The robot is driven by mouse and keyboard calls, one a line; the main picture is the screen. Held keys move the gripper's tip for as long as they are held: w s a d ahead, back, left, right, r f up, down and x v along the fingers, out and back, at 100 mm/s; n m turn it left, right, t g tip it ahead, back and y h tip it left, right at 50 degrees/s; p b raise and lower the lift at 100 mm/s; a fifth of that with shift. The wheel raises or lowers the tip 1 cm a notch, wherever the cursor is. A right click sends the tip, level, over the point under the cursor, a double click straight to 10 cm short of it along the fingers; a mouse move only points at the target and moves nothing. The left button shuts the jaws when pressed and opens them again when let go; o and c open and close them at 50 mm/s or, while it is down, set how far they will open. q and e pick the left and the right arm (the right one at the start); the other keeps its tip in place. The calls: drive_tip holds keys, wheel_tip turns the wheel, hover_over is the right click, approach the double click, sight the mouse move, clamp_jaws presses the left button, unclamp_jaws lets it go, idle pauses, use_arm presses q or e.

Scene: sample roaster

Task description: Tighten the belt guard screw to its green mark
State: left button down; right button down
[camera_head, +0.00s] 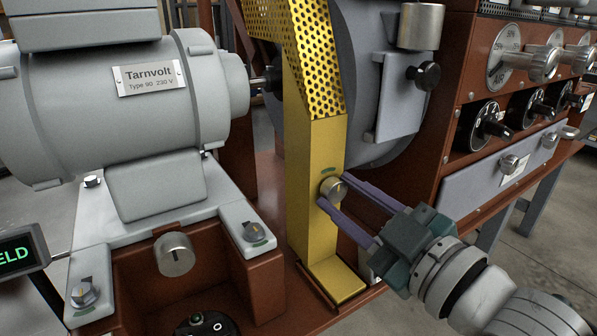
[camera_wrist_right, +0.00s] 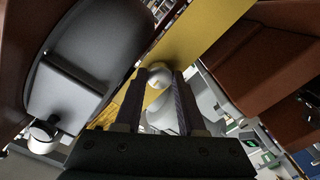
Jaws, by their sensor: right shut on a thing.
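The yellow belt guard (camera_head: 318,165) stands upright in the middle of the head view, with a perforated upper part. Its round metal screw (camera_head: 333,189) sits low on the plain face, with a small green mark (camera_head: 328,169) just above it. My right gripper (camera_head: 332,196) reaches in from the lower right and is shut on the screw, one finger on each side. In the right wrist view the pale screw head (camera_wrist_right: 160,78) lies between the dark fingertips, against the yellow guard (camera_wrist_right: 198,40). My left gripper is not in view.
A grey motor (camera_head: 110,110) stands left of the guard, on a base with several slotted knobs, including one at its right corner (camera_head: 254,232). The grey drum (camera_head: 372,80) is behind the guard. A control panel with black knobs (camera_head: 483,126) and a drawer front (camera_head: 500,175) lies right.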

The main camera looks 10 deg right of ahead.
idle(0.5)
drive_tip(key=c, duration=0.5)
unclamp_jaws()
drive_tip(key=shift+s, duration=0.1)
drive_tip(key=shift+s+d, duration=0.15)
drive_tip(key=shift+s, duration=0.1)
drive_tip(key=p+v, duration=0.2)
drive_tip(key=v, duration=0.7)
drive_tip(key=shift+s, duration=0.1)
